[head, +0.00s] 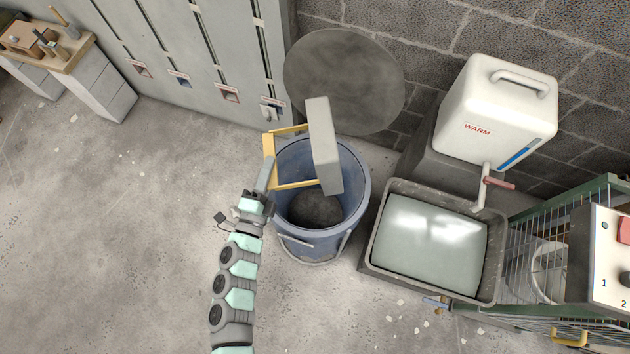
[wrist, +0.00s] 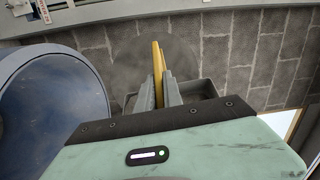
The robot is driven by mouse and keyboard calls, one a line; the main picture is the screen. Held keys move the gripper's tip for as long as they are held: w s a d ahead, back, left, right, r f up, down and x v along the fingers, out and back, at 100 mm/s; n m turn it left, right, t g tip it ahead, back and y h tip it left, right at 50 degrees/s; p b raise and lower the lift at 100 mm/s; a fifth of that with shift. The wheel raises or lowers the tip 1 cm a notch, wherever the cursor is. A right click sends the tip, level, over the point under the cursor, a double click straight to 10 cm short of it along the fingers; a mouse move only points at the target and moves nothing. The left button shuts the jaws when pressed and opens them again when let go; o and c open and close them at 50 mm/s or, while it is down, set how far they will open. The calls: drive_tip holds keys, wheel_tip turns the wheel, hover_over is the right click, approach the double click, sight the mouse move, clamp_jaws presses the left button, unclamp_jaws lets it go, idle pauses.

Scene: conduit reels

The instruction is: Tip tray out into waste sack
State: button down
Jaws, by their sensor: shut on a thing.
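The grey tray (head: 325,150) is turned up on its edge over the mouth of a blue round bin (head: 361,182). Its yellow handle (head: 269,148) reaches left from it. My gripper (head: 267,175) is shut on this handle at the bin's left side. In the wrist view the fingers (wrist: 160,93) pinch the yellow handle (wrist: 157,62), with part of the grey tray (wrist: 207,88) behind. The bin also shows at the left of the wrist view (wrist: 50,105). Dark grey matter (head: 315,208) shows low inside the bin. I cannot make out a separate sack or anything left in the tray.
A round grey lid (head: 343,80) stands behind the bin against the block wall. A sink of pale liquid (head: 430,245) and a white "WARM" tank (head: 500,110) are at right, beside a wire cage (head: 545,260). Lockers (head: 185,60) stand behind. Floor at left is clear.

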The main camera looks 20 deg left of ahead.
drive_tip(key=shift+s+a+f+n+b, duration=0.15)
drive_tip(key=shift+a+f+n+b, duration=0.15)
drive_tip(key=shift+f+n, duration=0.25)
drive_tip(key=shift+s+a+f+n+b, duration=0.15)
drive_tip(key=shift+a+f+n+b, duration=0.15)
drive_tip(key=shift+f+n, duration=0.25)
drive_tip(key=shift+s+a+f+t, duration=0.1)
drive_tip(key=shift+f+t, duration=0.2)
drive_tip(key=shift+f, duration=0.05)
drive_tip(key=shift+s+a+f+n+y+b, duration=0.1)
drive_tip(key=shift+a+f+n+y+b, duration=0.1)
drive_tip(key=shift+f+n+b, duration=0.15)
drive_tip(key=shift+a+f+n+y+b, duration=0.1)
drive_tip(key=shift+f+n+y+b, duration=0.15)
drive_tip(key=shift+f+n, duration=0.15)
drive_tip(key=shift+a+f+t, duration=0.1)
drive_tip(key=shift+f+t, duration=0.2)
drive_tip(key=shift+s+a+f+n+b, duration=0.15)
drive_tip(key=shift+f+n+b, duration=0.5)
drive_tip(key=shift+f+n, duration=0.15)
drive_tip(key=shift+f+n+y, duration=0.25)
drive_tip(key=shift+f+y, duration=0.05)
drive_tip(key=shift+y, duration=0.05)
drive_tip(key=shift+s+a+f+n+t+b, duration=0.15)
drive_tip(key=shift+f+n+t+b, duration=0.25)
drive_tip(key=shift+f+n+b, duration=0.6)
idle(1.3)
